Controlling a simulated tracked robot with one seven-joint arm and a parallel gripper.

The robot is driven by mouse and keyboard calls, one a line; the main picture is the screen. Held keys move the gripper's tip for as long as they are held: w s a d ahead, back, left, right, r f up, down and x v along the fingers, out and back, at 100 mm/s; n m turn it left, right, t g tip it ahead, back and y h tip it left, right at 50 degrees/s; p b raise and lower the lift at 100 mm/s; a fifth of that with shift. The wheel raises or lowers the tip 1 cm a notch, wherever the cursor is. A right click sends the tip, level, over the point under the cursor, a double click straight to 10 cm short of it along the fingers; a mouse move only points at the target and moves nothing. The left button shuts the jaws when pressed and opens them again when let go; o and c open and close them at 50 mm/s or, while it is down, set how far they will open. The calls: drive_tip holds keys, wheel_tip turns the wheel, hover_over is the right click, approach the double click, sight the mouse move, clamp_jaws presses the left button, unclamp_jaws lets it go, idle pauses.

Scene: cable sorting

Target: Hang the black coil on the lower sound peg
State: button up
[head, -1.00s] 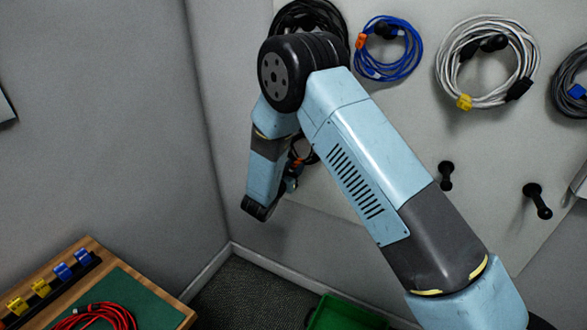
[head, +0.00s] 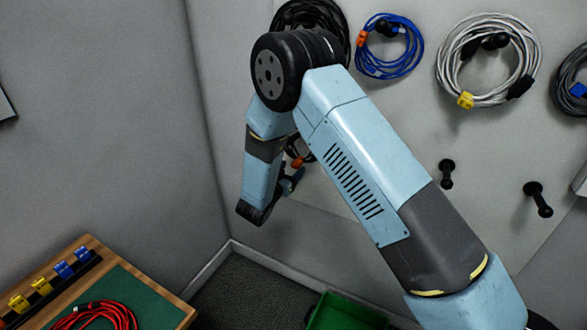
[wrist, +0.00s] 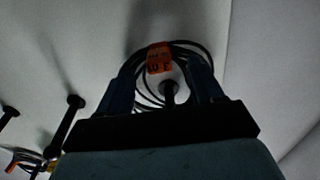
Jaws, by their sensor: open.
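A black coil with an orange tag (wrist: 160,57) shows in the wrist view between the fingers of my gripper (wrist: 162,88). A dark peg end (wrist: 169,90) shows inside the coil's loop, so the coil appears to be around that peg. The fingers stand apart on either side; contact with the coil cannot be told. In the head view, my gripper (head: 291,182) is near the wall panel, and the coil (head: 299,152) is mostly hidden behind my arm. A larger black coil (head: 285,15) hangs higher up, partly hidden by my arm.
Bare pegs stick out at right, one (head: 446,173) beside another (head: 538,200). Blue (head: 410,65) and white (head: 528,50) coils hang above. A green bin (head: 340,315) stands below. A table with a red cable (head: 125,312) is at lower left.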

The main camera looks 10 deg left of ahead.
drive_tip(key=v, duration=1.2)
drive_tip(key=w+d+r+g+y, duration=0.1)
drive_tip(key=w+d+r+y, duration=0.2)
drive_tip(key=w+r, duration=0.3)
drive_tip(key=w+d+r+g+y, duration=0.2)
drive_tip(key=w+r+y, duration=0.15)
drive_tip(key=r, duration=0.45)
drive_tip(key=s+d+r+n+g+y, duration=0.2)
drive_tip(key=d+r+y, duration=0.1)
drive_tip(key=d+r, duration=0.85)
drive_tip(key=s+d+r+n+g, duration=0.25)
drive_tip(key=s+d+r, duration=0.45)
drive_tip(key=s+d, duration=0.35)
drive_tip(key=s+d+g+h, duration=0.2)
drive_tip(key=s+d, duration=0.5)
drive_tip(key=s, duration=0.3)
drive_tip(key=s+d+f+g+h, duration=0.1)
drive_tip(key=s+d+g, duration=0.1)
drive_tip(key=s+d, duration=0.5)
drive_tip(key=s, duration=0.3)
drive_tip(key=shift+s+m+h, duration=0.3)
drive_tip(key=shift+m+h, duration=0.05)
drive_tip(key=shift+f, duration=0.1)
